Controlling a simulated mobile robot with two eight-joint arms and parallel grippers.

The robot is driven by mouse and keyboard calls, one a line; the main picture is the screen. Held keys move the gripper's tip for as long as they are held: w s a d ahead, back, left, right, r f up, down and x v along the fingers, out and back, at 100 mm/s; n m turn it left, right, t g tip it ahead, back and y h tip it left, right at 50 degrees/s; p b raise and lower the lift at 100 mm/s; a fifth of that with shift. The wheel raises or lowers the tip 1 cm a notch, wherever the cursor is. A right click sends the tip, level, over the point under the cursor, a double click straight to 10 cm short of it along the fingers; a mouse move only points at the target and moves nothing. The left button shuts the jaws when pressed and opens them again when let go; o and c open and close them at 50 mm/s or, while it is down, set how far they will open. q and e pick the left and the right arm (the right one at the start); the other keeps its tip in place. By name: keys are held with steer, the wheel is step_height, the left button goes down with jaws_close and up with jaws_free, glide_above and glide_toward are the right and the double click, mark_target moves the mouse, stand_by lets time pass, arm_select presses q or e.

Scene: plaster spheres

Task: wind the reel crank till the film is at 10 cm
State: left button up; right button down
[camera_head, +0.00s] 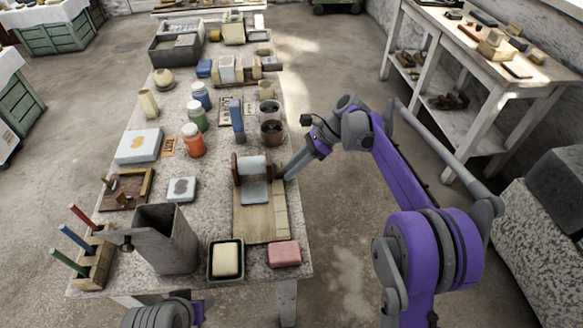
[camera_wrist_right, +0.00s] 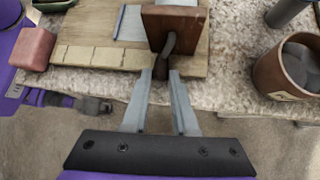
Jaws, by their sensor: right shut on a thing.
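The reel (camera_head: 252,166) is a pale roll between brown wooden sides on a wooden board (camera_head: 251,224). The grey-blue film (camera_head: 255,192) comes off it and lies on the board, beside a row of pale marked squares (camera_head: 281,217). In the right wrist view the dark crank (camera_wrist_right: 169,44) stands out from the wooden side (camera_wrist_right: 186,24), with its knob (camera_wrist_right: 160,72) between my fingertips. My right gripper (camera_head: 284,174) is shut on the crank knob; it also shows in the right wrist view (camera_wrist_right: 161,76). The squares' marks are too small to read.
A brown pot (camera_head: 271,132) stands just behind the reel. A pink block (camera_head: 284,254) and a dark tray with a cream block (camera_head: 226,261) sit at the front edge. A tall grey bin (camera_head: 166,240) stands left of the board.

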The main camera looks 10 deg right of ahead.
steer(key=t, duration=0.1)
steer(key=n+t, duration=0.1)
steer(key=t, duration=0.1)
steer(key=shift+w+f+n+p, duration=0.1)
steer(key=shift+w+n+p, duration=0.2)
steer(key=c, duration=1)
jaws_free()
steer(key=shift+d, duration=0.1)
steer(key=p+v, duration=0.1)
steer(key=v, duration=0.9)
steer(key=shift+d+r, duration=0.15)
steer(key=shift+r, duration=0.25)
